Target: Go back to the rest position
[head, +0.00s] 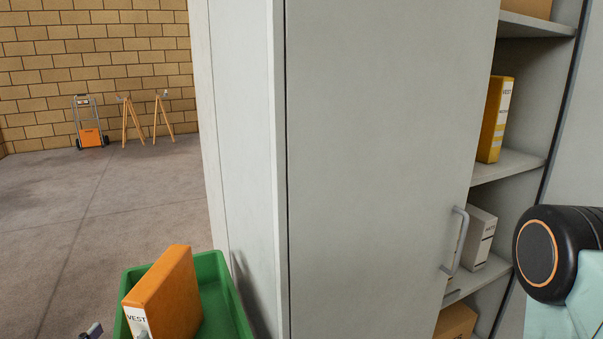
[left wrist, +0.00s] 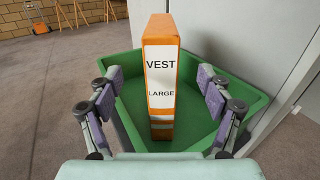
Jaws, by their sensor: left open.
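My left gripper (left wrist: 158,76) is open, with its two fingers apart on either side of an orange box labelled VEST LARGE (left wrist: 162,75). Gaps show between each finger and the box. The box stands upright in a green bin (left wrist: 238,88). In the head view the orange box (head: 165,290) leans or stands at an angle in the green bin (head: 232,300) at bottom left. Only a small part of my left gripper (head: 91,331) shows there, left of the bin at the bottom edge. My right gripper is not in view.
A grey cabinet (head: 380,150) stands close behind and right of the bin, with a handle (head: 457,242). Its open shelves hold a yellow box (head: 495,120) and a white box (head: 478,238). My right arm shows at right. Open floor (head: 110,200) lies left, with a hand truck (head: 90,125) by the wall.

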